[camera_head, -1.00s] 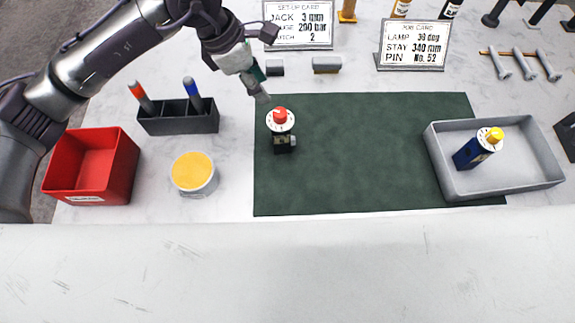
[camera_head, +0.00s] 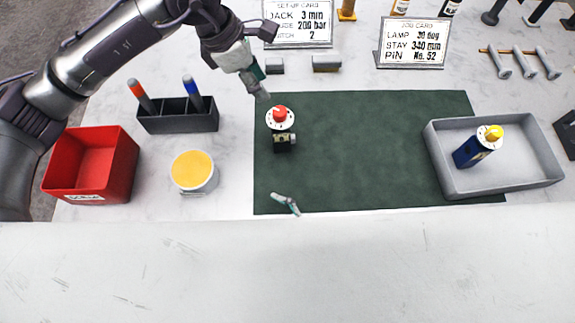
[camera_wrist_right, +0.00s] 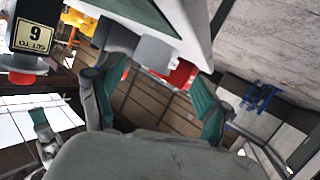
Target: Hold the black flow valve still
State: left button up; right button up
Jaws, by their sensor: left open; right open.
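The black flow valve (camera_head: 283,144) stands upright on the left part of the green mat (camera_head: 370,150), with a red knob on a white dial on top. In the right wrist view the valve (camera_wrist_right: 35,38) shows upside down at the upper left, with a number label. My left gripper (camera_head: 257,84) is open just behind and left of the valve, apart from it. A fingertip of my right gripper (camera_head: 287,203) shows at the mat's front edge, in front of the valve; the rest is hidden. In the wrist view the right gripper (camera_wrist_right: 150,95) is open and empty.
A grey tray (camera_head: 540,177) at right holds a blue valve (camera_head: 472,153) with a yellow knob. At left are a red bin (camera_head: 125,175), a yellow-topped tub (camera_head: 194,172) and a pen holder (camera_head: 180,123). Cards (camera_head: 412,43) stand behind. The mat's middle is clear.

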aim_at(281, 137)
jog(key=w+r+m+t+h, duration=0.1)
jog(key=w+r+m, duration=0.1)
jog(key=w+r+m+t+h, duration=0.2)
jog(key=shift+w+a+r+t, duration=0.1)
jog(key=shift+w+a+t, duration=0.05)
jog(key=shift+w+t, duration=0.15)
jog(key=w+d+r+m+t+h, duration=0.1)
jog(key=w+d+r+m+h, duration=0.3)
jog(key=m+h, duration=0.35)
jog(key=x, duration=1.3)
jog(key=shift+w+d+f, duration=0.15)
jog(key=shift+d+f, duration=0.1)
jog(key=shift+f, duration=0.25)
jog(key=shift+c, duration=0.2)
